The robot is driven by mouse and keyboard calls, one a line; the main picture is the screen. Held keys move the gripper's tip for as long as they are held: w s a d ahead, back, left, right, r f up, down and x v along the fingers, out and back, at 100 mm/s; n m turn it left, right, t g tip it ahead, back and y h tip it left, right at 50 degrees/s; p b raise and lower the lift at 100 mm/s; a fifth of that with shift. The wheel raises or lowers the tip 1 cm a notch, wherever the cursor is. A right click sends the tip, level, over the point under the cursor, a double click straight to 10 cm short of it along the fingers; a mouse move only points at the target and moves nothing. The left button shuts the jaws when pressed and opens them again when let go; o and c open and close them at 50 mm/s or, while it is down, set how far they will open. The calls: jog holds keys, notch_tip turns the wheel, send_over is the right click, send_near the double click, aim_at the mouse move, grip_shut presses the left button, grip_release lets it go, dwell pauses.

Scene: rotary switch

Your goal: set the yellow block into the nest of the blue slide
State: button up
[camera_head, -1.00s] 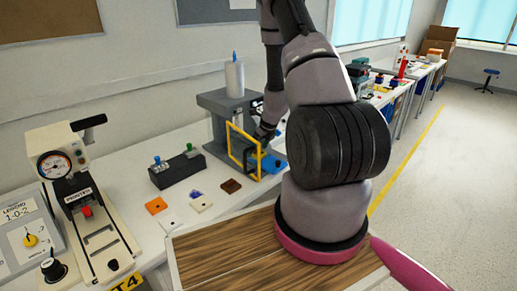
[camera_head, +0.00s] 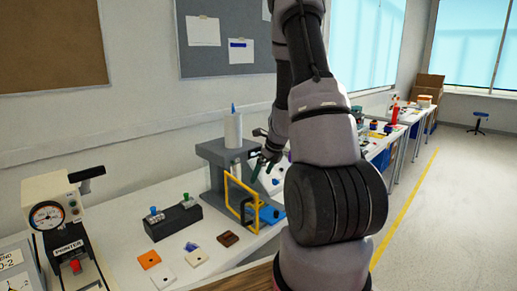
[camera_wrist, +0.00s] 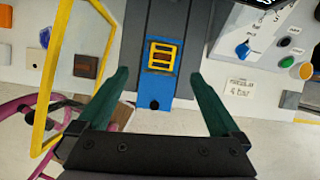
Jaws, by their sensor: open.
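The blue slide (camera_head: 270,214) sits at the foot of a grey press-like station. It also shows in the wrist view (camera_wrist: 158,86), with a dark knob at its near end. A yellow piece with slot-like openings (camera_wrist: 163,55) lies on the slide, with brownish orange showing inside. I cannot tell whether it is the yellow block or the nest's rim. My gripper (camera_head: 265,170) is above the slide, its dark green fingers spread. In the wrist view (camera_wrist: 160,74) the fingers stand either side of the slide, with nothing between the tips.
A yellow guard frame (camera_head: 229,190) stands open left of the slide. Orange (camera_head: 149,259), white (camera_head: 197,257) and brown (camera_head: 228,239) tiles lie on the table. A black box with two levers (camera_head: 173,222) stands behind them. A panel with a blue knob (camera_wrist: 252,42) is right of the station.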

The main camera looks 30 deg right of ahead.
jog(key=s+a+r+n+t+y, duration=0.1)
jog(key=s+a+r+n, duration=0.1)
jog(key=a+r+n, duration=0.35)
jog(key=s+a+r+n, duration=0.1)
jog(key=a+r+n, duration=0.15)
jog(key=r, duration=0.55)
jog(key=s+a+r+n+t+y, duration=0.1)
jog(key=s+a+r+n, duration=0.1)
jog(key=a+r+n, duration=0.35)
jog(key=s+a+r+n+h, duration=0.1)
jog(key=s+r+n, duration=0.5)
jog(key=s, duration=0.3)
jog(key=s+a+r+n, duration=0.1)
jog(key=s+r+n, duration=0.6)
jog(key=s, duration=0.2)
jog(key=shift+a+r+t+h, duration=0.2)
jog(key=shift+a+t+h, duration=0.1)
jog(key=shift+t+h, duration=0.1)
